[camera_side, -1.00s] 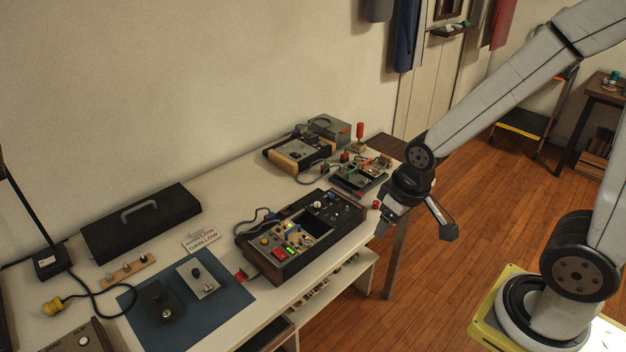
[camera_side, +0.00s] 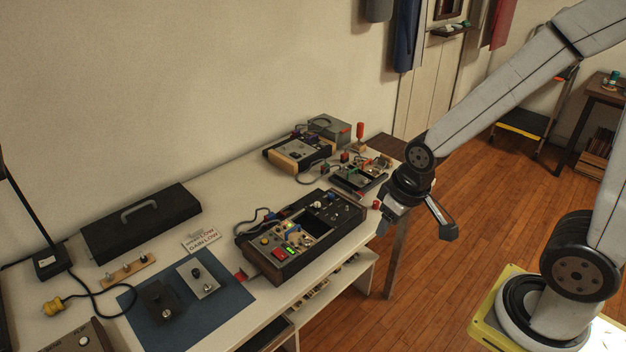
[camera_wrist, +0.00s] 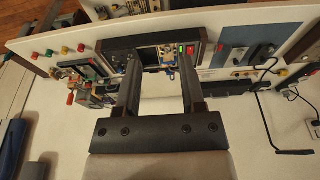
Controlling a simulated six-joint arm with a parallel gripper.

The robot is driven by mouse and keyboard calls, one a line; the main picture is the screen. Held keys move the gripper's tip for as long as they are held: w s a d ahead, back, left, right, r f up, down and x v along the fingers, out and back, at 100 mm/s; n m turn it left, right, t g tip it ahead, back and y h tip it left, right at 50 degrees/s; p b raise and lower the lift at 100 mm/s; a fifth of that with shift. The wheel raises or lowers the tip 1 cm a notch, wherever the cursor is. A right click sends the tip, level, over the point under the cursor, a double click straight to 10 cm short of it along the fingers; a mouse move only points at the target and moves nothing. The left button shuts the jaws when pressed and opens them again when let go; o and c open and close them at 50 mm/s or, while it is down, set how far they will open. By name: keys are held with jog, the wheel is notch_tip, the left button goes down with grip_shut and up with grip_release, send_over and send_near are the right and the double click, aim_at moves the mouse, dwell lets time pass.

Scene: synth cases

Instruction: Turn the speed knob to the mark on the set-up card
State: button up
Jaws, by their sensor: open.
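The dark control box (camera_side: 335,240) stands near the front edge of the bench, with several knobs, lit green parts, and red and yellow buttons on its top. A silver-topped knob (camera_side: 317,204) shows at its far end; I cannot read which knob is for speed. The white set-up card (camera_side: 203,240) lies behind the box to the left; two lines end in "LOW", the lower reading "GAIN LOW". Its mark is too small to make out. My gripper (camera_side: 417,225) is open and empty, right of the box and apart from it. In the wrist view its fingers (camera_wrist: 161,62) are spread, with the box beyond.
A blue mat (camera_side: 228,305) holds two small knob units (camera_side: 198,280). A black case (camera_side: 140,225) lies against the wall. A parts tray (camera_side: 358,180) and a wood-sided device (camera_side: 298,152) stand at the bench's far end. Cables run over the bench at left.

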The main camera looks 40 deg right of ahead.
jog(key=w+d, duration=0.2)
jog(key=w, duration=0.6)
jog(key=m+t, duration=0.2)
jog(key=m, duration=0.1)
send_near(331, 195)
jog(key=f, duration=0.1)
jog(key=shift+w+a+f+h, duration=0.1)
jog(key=shift+w+a+h, duration=0.05)
jog(key=shift+w+h, duration=0.15)
jog(key=shift+f, duration=0.15)
jog(key=shift+x, duration=3.7)
grip_shut()
